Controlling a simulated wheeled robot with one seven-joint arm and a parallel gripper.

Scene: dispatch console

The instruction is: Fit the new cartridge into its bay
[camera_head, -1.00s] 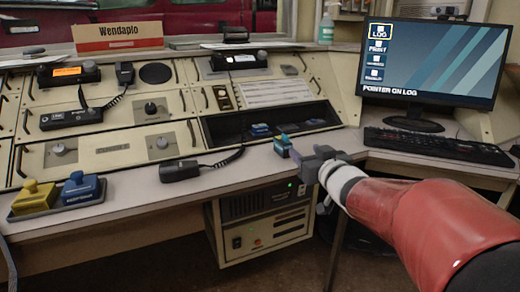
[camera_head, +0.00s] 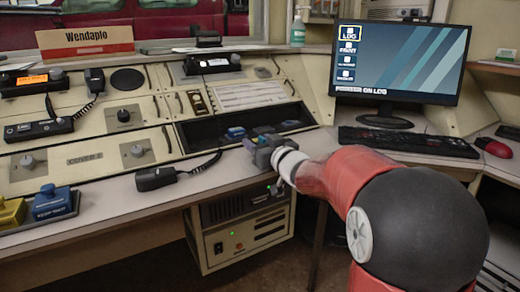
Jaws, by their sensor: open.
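My gripper (camera_head: 262,150) is a grey parallel gripper, open at the front lip of the dark recessed bay (camera_head: 205,133) in the console. A small blue block (camera_head: 236,132) sits in the bay just beyond the gripper. The teal block seen earlier at the fingertips is now mostly or wholly hidden by the gripper; I cannot tell whether the jaws are around it. A blue block with a knob on top (camera_head: 52,203) and a similar yellow one (camera_head: 11,212) stand in a dark tray at the far left. Which block is the new cartridge, I cannot tell.
A corded hand microphone (camera_head: 155,179) lies on the desk left of the gripper. A monitor (camera_head: 398,64), a black keyboard (camera_head: 408,142) and a red mouse (camera_head: 492,147) are to the right.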

